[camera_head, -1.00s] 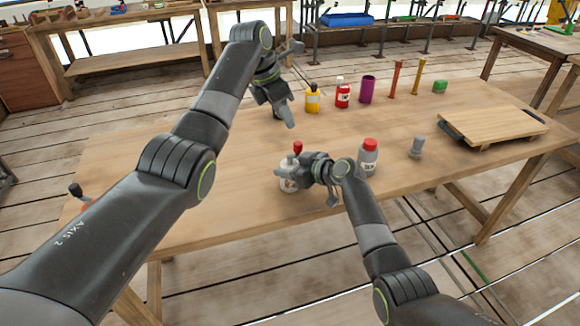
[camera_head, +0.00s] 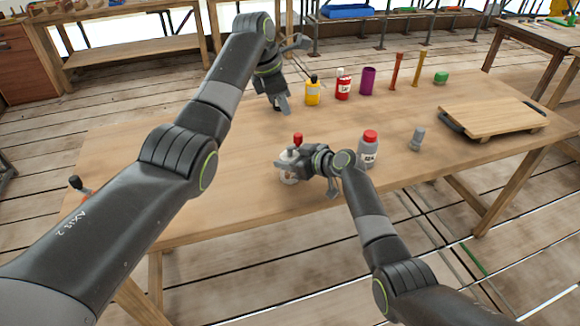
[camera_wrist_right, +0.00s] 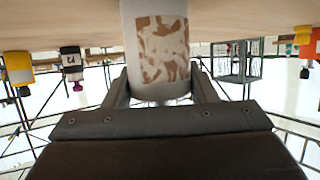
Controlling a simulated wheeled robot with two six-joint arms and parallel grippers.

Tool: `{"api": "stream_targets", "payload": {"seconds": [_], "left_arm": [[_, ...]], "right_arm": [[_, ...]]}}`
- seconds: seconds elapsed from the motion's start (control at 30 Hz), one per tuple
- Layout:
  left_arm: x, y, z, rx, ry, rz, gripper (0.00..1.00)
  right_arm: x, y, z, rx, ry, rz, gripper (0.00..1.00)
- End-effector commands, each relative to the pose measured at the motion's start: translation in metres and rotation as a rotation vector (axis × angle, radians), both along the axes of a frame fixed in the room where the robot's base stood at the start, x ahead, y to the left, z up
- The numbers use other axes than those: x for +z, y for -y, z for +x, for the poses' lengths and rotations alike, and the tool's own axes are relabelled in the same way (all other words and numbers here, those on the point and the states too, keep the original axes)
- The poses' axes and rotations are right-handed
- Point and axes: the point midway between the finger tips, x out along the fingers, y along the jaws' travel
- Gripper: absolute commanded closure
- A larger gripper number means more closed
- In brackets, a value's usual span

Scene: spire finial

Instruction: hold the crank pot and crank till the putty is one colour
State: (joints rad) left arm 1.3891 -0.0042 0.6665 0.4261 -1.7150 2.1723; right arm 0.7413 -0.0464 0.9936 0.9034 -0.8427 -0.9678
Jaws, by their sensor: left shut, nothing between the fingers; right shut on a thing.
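The crank pot (camera_head: 289,178) stands near the front edge of the table, a pale pot with a red crank knob (camera_head: 298,138) above it. My right gripper (camera_head: 292,167) is shut around its body from the right. In the right wrist view, which looks upside down, the pot (camera_wrist_right: 155,85) is between the fingers, and its window shows putty (camera_wrist_right: 163,48) in mottled brown and white patches. My left gripper (camera_head: 283,108) is shut and empty, behind the pot and apart from the knob.
A yellow bottle (camera_head: 313,93), red bottle (camera_head: 343,86) and purple cup (camera_head: 367,81) stand at the back. A grey red-capped bottle (camera_head: 369,150) stands right of the pot. A wooden board (camera_head: 492,106) lies at right. Table between pot and back row is clear.

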Motion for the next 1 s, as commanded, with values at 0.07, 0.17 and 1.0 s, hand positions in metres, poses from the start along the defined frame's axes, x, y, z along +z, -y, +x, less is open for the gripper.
{"api": "stream_targets", "payload": {"seconds": [0.07, 0.17, 1.0], "left_arm": [[-0.001, 0.001, 0.002, -0.106, 0.044, 0.034, 1.0], [-0.002, 0.002, 0.005, -0.252, 0.103, 0.081, 1.0], [-0.007, 0.005, 0.029, -1.498, 0.456, 0.552, 1.0]], "right_arm": [[0.0, 0.0, 0.0, 0.0, 0.0, 0.0, 0.74], [0.0, 0.0, 0.0, 0.0, 0.0, 0.0, 0.74], [0.0, 0.0, 0.0, 0.0, 0.0, 0.0, 0.74]]}}
